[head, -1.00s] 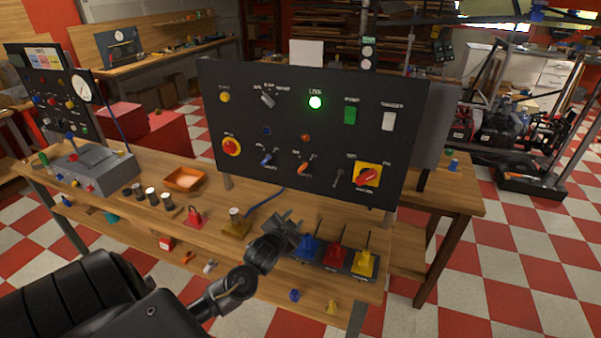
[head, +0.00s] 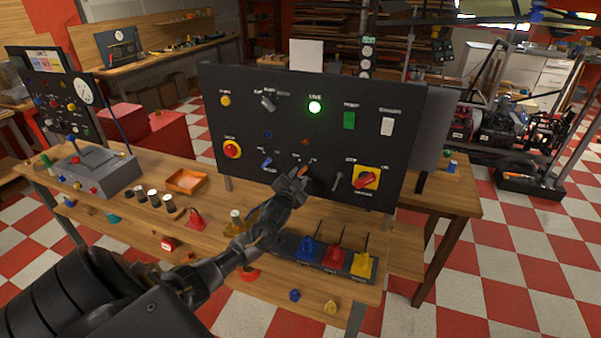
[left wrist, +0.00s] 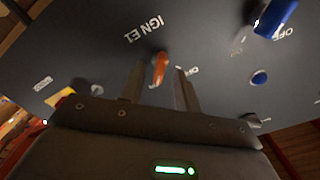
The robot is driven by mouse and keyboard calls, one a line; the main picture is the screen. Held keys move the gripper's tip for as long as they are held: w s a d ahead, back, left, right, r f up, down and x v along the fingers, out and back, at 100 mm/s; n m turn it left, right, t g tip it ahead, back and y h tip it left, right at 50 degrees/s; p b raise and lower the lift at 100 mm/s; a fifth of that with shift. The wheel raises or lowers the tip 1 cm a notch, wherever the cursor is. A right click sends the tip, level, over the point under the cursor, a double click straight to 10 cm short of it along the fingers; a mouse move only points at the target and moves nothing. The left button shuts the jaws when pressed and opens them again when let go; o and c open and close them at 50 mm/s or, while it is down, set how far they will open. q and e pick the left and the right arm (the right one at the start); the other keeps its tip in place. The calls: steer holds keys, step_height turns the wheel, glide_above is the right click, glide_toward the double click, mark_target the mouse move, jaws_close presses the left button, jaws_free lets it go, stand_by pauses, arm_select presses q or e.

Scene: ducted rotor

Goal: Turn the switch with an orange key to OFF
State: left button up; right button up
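The orange key (left wrist: 160,68) stands out from its switch on the black panel (head: 330,90). In the left wrist view it lies between the two fingers of my left gripper (left wrist: 160,88), near their tips, with a visible gap on the right side. The labels "IGN E1" and "OFF" are printed near it. In the head view my left gripper (head: 298,178) reaches up to the panel and covers most of the key. The gripper is open. My right gripper is not in view.
A red rotary switch on a yellow plate (head: 367,179) sits to the right. Blue, red and yellow levers (head: 335,256) stand below on the bench. The green lamp (head: 315,107) is lit.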

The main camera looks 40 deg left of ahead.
arm_select(q)
steer(key=shift+x, duration=1)
jaws_close()
